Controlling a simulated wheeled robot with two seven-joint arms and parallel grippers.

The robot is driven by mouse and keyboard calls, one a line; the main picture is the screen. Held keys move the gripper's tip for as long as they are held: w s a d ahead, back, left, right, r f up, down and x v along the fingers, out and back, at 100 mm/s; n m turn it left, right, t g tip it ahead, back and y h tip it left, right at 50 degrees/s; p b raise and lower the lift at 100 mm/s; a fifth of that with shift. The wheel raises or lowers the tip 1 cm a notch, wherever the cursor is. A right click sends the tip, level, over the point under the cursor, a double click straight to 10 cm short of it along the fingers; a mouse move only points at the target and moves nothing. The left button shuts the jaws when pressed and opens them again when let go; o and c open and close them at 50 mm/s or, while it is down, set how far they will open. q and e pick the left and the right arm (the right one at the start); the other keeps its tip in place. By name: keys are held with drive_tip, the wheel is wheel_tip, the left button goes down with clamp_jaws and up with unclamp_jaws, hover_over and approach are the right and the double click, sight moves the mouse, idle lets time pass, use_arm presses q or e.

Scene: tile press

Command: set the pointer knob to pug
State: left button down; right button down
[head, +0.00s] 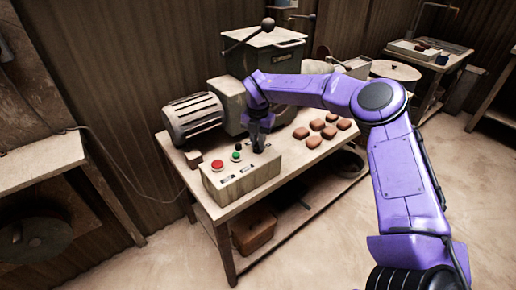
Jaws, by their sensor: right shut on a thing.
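A beige control box (231,186) sits at the near left end of the workbench. Its top carries a red button (217,165), a green button (236,156) and a small black part (238,147). My right gripper (259,147) points down at the box's right part and is shut on the pointer knob, which it mostly hides. Small labels show on the box, but they are too small to read, and I cannot tell which way the knob points. My left gripper is not in view.
A grey ribbed motor (192,117) and the press (262,55) stand behind the box. Several reddish-brown tiles (317,124) lie on the bench to the right. A brown crate (253,230) is on the lower shelf. Floor in front is clear.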

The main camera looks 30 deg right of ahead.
drive_tip(key=m+b, duration=0.3)
drive_tip(key=m, duration=0.1)
drive_tip(key=shift+f+b, duration=0.15)
drive_tip(key=shift+b, duration=0.25)
drive_tip(key=shift+r+m+b, duration=0.2)
drive_tip(key=shift+m+b, duration=0.6)
drive_tip(key=shift+m, duration=0.2)
drive_tip(key=c, duration=1.1)
unclamp_jaws()
drive_tip(key=shift+r, duration=0.1)
wheel_tip(320, 180, up, 10)
drive_tip(key=shift+r, duration=0.2)
